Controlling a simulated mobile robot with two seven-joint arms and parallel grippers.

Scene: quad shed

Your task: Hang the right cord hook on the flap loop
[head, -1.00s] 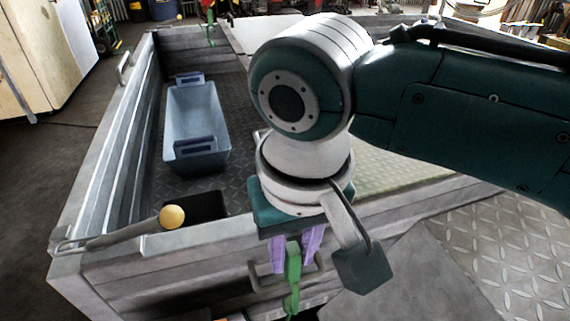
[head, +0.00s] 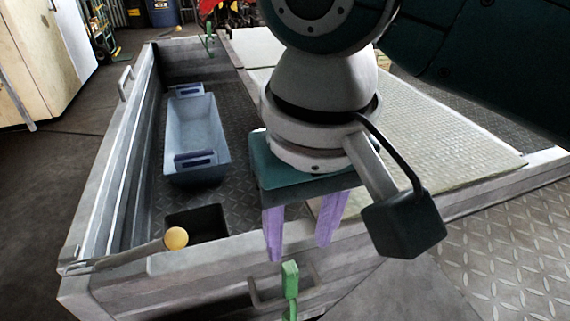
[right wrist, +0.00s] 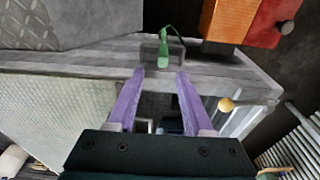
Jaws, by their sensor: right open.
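The green cord hook (head: 290,280) is at the grey loop (head: 256,296) on the outer face of the near flap (head: 200,264). Its lower part runs down out of the head view. I cannot tell whether it is seated around the loop or only against it. My right gripper (head: 298,252) is open, its purple fingers apart and empty just above the hook. In the right wrist view the green hook (right wrist: 164,52) shows beyond the fingertips, between them in the picture. My left gripper is not in view.
Inside the bed stand a blue-grey tub (head: 197,135) and a black box (head: 197,222). A rod with a yellow ball (head: 176,238) lies along the near left rim. A light ribbed panel (head: 440,135) covers the right side. Another green piece (head: 208,28) hangs at the far flap.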

